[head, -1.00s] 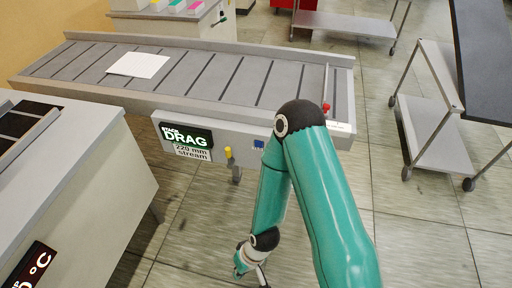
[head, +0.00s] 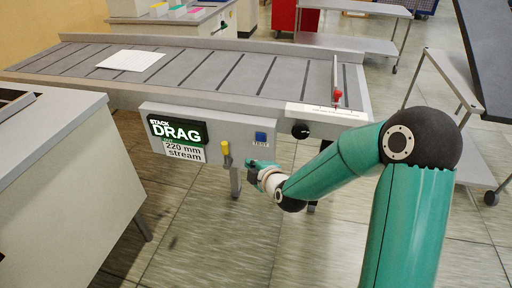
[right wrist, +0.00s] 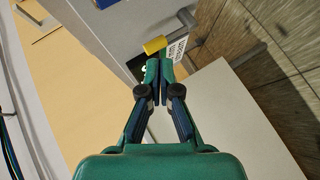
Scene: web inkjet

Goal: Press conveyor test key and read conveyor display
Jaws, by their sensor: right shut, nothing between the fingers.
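The conveyor (head: 215,80) has a grey front panel. On its left, the dark conveyor display (head: 178,131) reads "STACK DRAG" in white, over a label (head: 184,152) reading "220 mm stream". The blue test key (head: 261,137) sits right of the display, marked "TEST" below and uncovered. My right gripper (head: 252,165) is shut and empty, just below the key in the picture; I cannot tell its distance from the panel. In the right wrist view its fingertips (right wrist: 159,68) are together near a yellow-tipped lever. My left gripper is not in view.
The yellow-tipped lever (head: 226,150) stands between display and key. A black knob (head: 300,131) and a red-knobbed rod (head: 337,96) are to the right. A white sheet (head: 131,60) lies on the belt. A grey cabinet (head: 60,180) stands front left.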

